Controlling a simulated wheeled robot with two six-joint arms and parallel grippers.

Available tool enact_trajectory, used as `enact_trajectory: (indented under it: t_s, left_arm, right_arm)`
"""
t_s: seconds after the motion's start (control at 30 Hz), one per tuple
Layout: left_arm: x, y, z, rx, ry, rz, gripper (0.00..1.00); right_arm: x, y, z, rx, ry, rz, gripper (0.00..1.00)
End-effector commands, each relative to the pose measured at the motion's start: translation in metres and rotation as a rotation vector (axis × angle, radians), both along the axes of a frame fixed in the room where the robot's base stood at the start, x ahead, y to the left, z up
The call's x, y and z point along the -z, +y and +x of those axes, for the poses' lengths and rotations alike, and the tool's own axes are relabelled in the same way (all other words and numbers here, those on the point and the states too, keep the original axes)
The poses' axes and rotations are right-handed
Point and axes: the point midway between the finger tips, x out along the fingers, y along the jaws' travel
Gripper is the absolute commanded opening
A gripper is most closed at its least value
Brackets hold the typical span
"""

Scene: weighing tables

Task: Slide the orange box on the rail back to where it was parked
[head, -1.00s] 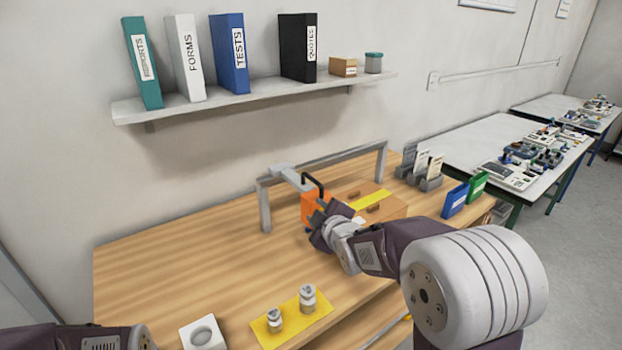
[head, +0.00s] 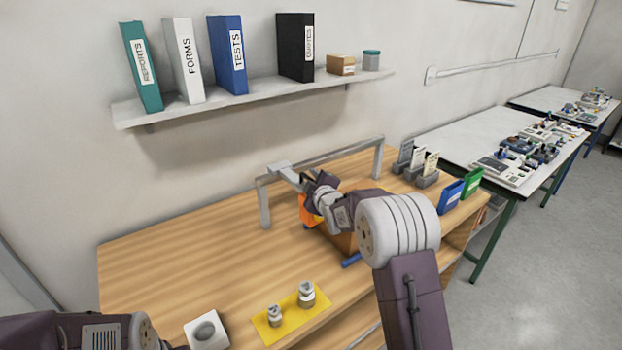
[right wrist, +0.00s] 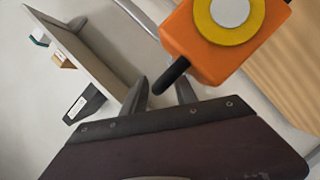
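The orange box (head: 306,213) hangs from the grey rail (head: 335,156), nearer its left post, mostly hidden behind my right gripper (head: 316,187). In the right wrist view the orange box (right wrist: 215,50) shows a yellow ring with a pale centre and part of its black handle (right wrist: 173,74). The fingers of my right gripper (right wrist: 162,94) stand apart there, close to the handle's end; I see no grip on it. My left arm comes in at the lower left of the head view, its fingers out of the picture.
A brown carton (head: 341,241) sits on the wooden table (head: 180,260), partly behind my right arm. Two metal weights stand on a yellow mat (head: 267,332) near a white block (head: 206,331). Card holders (head: 427,179) stand right. The table's left part is clear.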

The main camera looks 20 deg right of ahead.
Motion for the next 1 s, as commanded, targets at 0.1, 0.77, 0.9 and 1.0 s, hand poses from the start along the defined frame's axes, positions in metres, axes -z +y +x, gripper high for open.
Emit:
enact_trajectory:
  t_s: [0.1,0.77,0.9,1.0]
  left_arm:
    - [0.0004,0.0,-0.0001,0.0,0.0,0.0,1.0]
    - [0.0004,0.0,0.0,0.0,0.0,0.0,1.0]
    - [0.0004,0.0,0.0,0.0,0.0,0.0,1.0]
    - [0.0004,0.0,-0.0001,0.0,0.0,0.0,1.0]
  right_arm:
    - [0.0003,0.0001,-0.0002,0.0,0.0,0.0,0.34]
    - [0.0006,0.0,-0.0006,0.001,0.001,0.001,0.0]
    - [0.0007,-0.0001,-0.0007,0.0,0.002,0.001,0.0]
    - [0.0009,-0.0001,-0.0007,0.0,0.002,0.001,0.0]
